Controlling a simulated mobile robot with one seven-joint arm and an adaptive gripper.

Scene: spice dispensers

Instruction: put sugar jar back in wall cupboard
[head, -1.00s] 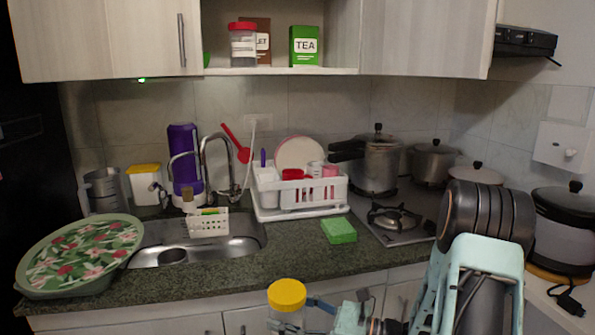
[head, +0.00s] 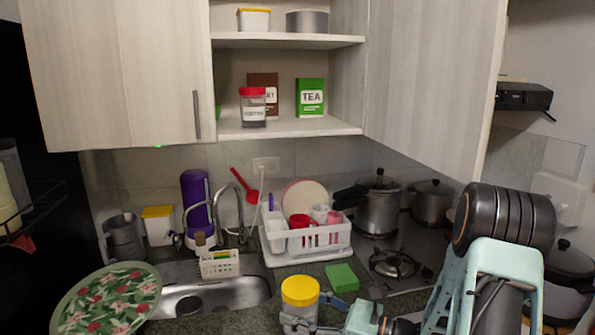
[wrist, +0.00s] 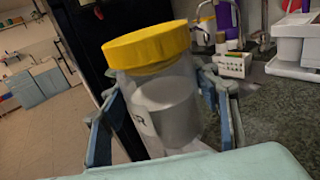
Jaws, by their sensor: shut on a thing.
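The sugar jar (head: 300,302), clear with a yellow lid, is held upright by my gripper (head: 322,318) low in the head view, in front of the counter. In the wrist view the jar (wrist: 170,110) is tilted, with fingers on both sides (wrist: 165,125); only one label letter, like "R", shows. The wall cupboard (head: 290,127) stands open above, with two shelves visible. Its lower shelf holds a red-lidded jar (head: 253,108), a brown box (head: 264,84) and a green TEA box (head: 311,97). My gripper is well below and apart from that shelf.
The upper shelf holds a yellow-lidded tub (head: 254,20) and a metal pot (head: 307,22). Below are a dish rack (head: 305,240), a green sponge (head: 343,277), a tap (head: 245,205) and pots (head: 378,208). The lower shelf has bare room at its front and right.

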